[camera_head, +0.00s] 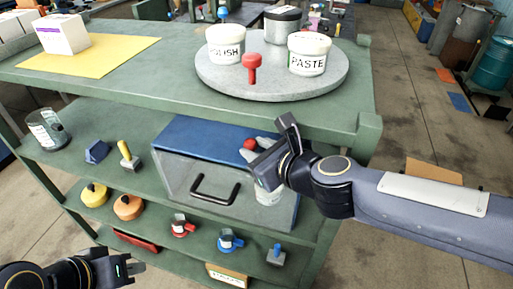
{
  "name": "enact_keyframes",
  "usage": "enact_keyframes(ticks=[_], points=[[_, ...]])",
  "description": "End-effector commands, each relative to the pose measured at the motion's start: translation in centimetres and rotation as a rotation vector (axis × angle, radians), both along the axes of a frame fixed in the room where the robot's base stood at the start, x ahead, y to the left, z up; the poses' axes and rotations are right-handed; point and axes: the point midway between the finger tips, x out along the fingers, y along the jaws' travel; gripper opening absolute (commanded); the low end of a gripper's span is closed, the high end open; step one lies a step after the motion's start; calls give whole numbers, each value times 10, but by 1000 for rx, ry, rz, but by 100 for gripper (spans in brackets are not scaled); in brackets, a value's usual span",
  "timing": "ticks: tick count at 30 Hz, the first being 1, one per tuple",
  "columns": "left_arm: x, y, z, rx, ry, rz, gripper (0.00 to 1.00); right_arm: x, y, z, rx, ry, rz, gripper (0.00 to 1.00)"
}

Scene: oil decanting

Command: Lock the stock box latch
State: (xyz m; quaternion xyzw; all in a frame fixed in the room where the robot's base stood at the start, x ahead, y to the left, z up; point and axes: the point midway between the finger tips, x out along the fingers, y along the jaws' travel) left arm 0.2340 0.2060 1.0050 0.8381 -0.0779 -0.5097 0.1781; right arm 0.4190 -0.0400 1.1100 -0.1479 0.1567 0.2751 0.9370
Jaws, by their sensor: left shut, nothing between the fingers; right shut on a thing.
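The stock box (175,178) is a grey box with a blue lid (205,138) and a black front handle (214,191), on the shelf under the bench top. The lid looks down. A red knob (249,144), which seems to be the latch's, shows at the box's right end. My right gripper (256,152) is at that end, shut, with its fingers at the red knob. The gripper hides most of the latch, so its position cannot be told. My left gripper (136,267) is shut and empty, low at the left in front of the lower shelf.
A round turntable (216,80) with labelled pots stands on the bench top above. A glass jar (48,130), a blue block (97,152) and a yellow-handled tool (128,155) stand left of the box. Several small items fill the lower shelf.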

Motion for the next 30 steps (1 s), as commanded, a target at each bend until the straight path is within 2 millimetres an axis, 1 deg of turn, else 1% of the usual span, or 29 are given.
enact_keyframes(ticks=[6,7,11,12,20,23,26,30], points=[[0,0,0,0,0,0,0,-1,1,-1,-2,2,4,0],[0,0,0,0,0,0,0,-1,1,-1,-3,2,4,31],[0,0,0,0,0,0,0,-1,1,-1,-2,1,3,48],[0,0,0,0,0,0,0,-1,1,-1,-2,1,3,50],[0,0,1,0,0,0,0,-1,0,0,-1,1,2,50],[0,0,6,0,0,0,0,-6,-3,4,0,-1,1,50],[0,0,12,0,0,0,0,-17,-10,8,2,0,2,50],[0,0,25,0,0,0,0,-44,-26,10,2,-1,1,50]])
